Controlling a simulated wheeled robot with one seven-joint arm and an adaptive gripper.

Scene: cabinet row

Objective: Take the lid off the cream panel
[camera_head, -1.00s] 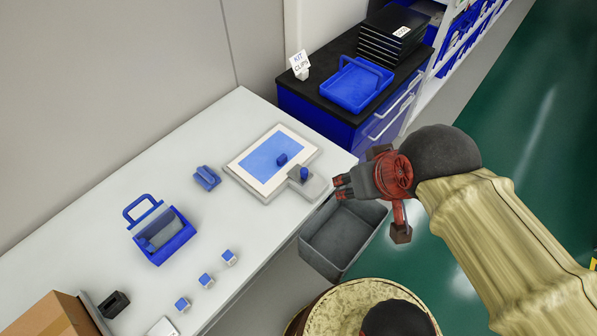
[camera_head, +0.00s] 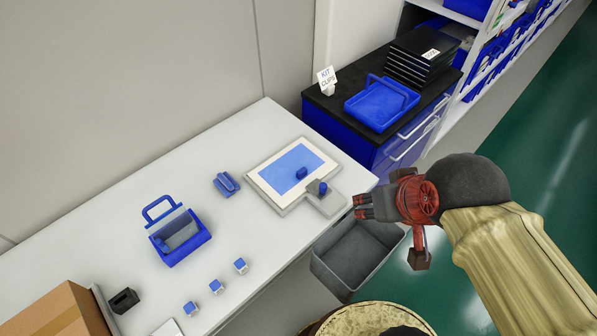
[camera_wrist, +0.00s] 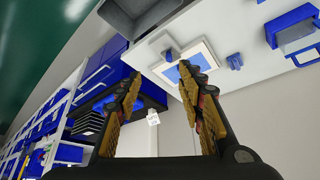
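The cream panel (camera_head: 264,185) lies flat near the right end of the white table. A blue plate (camera_head: 290,163) with a small blue knob (camera_head: 301,172) covers its middle, perhaps the lid. A grey block with another blue knob (camera_head: 322,189) sits at its near right corner. The panel also shows in the wrist view (camera_wrist: 206,52), with its blue middle partly behind a finger. My gripper (camera_head: 361,207) hangs beyond the table's right edge, right of the panel and apart from it. In the wrist view my gripper (camera_wrist: 160,85) has its fingers spread, with nothing held.
A grey bin (camera_head: 345,262) stands below the table edge, near my gripper. On the table are a blue caddy (camera_head: 184,240), a blue handled piece (camera_head: 226,184), small blue-topped blocks (camera_head: 216,286) and a cardboard box (camera_head: 65,315). A blue tray (camera_head: 378,108) sits on the black-topped cabinet.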

